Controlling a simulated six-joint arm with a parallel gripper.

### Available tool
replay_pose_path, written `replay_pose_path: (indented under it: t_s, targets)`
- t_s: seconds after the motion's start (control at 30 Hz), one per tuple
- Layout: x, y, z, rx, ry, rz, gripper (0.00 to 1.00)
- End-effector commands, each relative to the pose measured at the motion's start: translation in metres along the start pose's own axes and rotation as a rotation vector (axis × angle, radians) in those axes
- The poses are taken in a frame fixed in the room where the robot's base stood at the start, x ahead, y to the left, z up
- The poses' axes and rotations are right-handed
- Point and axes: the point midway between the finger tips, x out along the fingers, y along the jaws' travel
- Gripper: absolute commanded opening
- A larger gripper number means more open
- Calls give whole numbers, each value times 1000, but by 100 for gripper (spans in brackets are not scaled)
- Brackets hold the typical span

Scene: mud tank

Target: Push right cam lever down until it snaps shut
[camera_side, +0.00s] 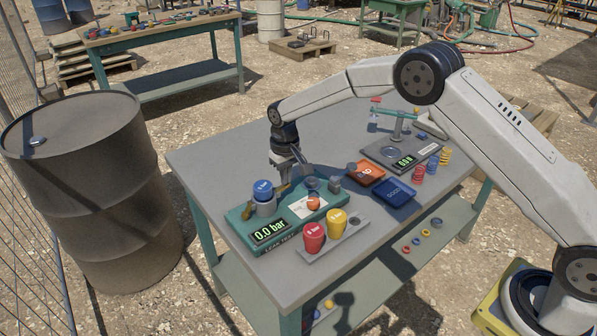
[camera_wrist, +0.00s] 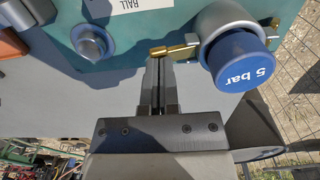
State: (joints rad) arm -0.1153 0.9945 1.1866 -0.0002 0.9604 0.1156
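The teal leak-test rig (camera_side: 318,219) stands on the grey table with its display reading 0.0 bar. A blue 5 bar plug (camera_side: 263,190) sits in the grey coupling (camera_side: 266,208); the plug also shows in the wrist view (camera_wrist: 242,62). A brass cam lever (camera_side: 284,189) sticks out sideways from the coupling towards my gripper (camera_side: 288,174). In the wrist view the lever (camera_wrist: 172,50) lies just beyond my fingertips (camera_wrist: 156,60). My fingers are together with nothing visible between them. I cannot tell whether they touch the lever. Another brass lever (camera_side: 247,212) shows at the coupling's left.
Red (camera_side: 313,236) and yellow (camera_side: 337,221) plugs stand in a rack in front. An orange tray (camera_side: 366,174), a blue tray (camera_side: 394,193) and a scale (camera_side: 400,153) lie to the right. A grey knob (camera_wrist: 90,45) is close to my fingers. The table's back left is clear.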

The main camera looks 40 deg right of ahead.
Motion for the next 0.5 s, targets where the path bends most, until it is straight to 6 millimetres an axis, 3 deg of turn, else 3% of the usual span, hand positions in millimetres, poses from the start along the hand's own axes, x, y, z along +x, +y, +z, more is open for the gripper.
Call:
replay_pose_path:
  t_s: [0.5]
  targets:
    - [10, 0, 0, 0, 0, 0, 0]
